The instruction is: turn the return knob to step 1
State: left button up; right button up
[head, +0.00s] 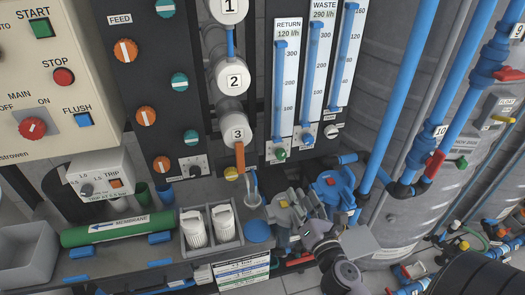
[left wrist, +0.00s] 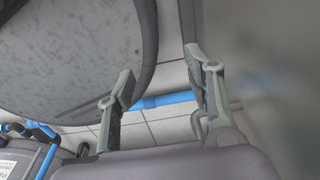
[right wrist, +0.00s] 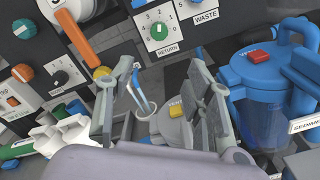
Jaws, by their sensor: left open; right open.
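The return knob (head: 281,154) is a small green knob on a white dial plate, below the flow tube marked RETURN (head: 287,85). In the right wrist view the green knob (right wrist: 158,31) shows near the top, with numbers around it and a RETURN label (right wrist: 168,50) below. I cannot tell surely which number it points to. My right gripper (right wrist: 165,72) is open and empty, below the knob and apart from it. In the head view the right gripper (head: 308,205) is low, in front of the panel. My left gripper (left wrist: 162,78) is open and empty, away from the panel.
A grey-topped housing with a yellow vent (right wrist: 176,107) stands close between my right fingers. A blue housing with a red button (right wrist: 260,62) is just right of them. An orange-handled valve (right wrist: 80,40) and the waste knob (right wrist: 190,8) flank the return knob.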

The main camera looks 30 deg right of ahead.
jog(key=shift+w+r, duration=0.3)
jog(key=p, duration=0.2)
send_near(282, 157)
pick_arm(q)
jog(key=r, duration=0.2)
jog(key=r+p, duration=0.1)
jog(key=shift+s+d+r, duration=0.15)
jog(key=shift+d, duration=0.15)
pick_arm(e)
jog(key=x, duration=1)
jog(key=shift+w+r, duration=0.1)
jog(key=shift+w, duration=0.05)
jog(key=shift+c, duration=0.2)
grip_shut()
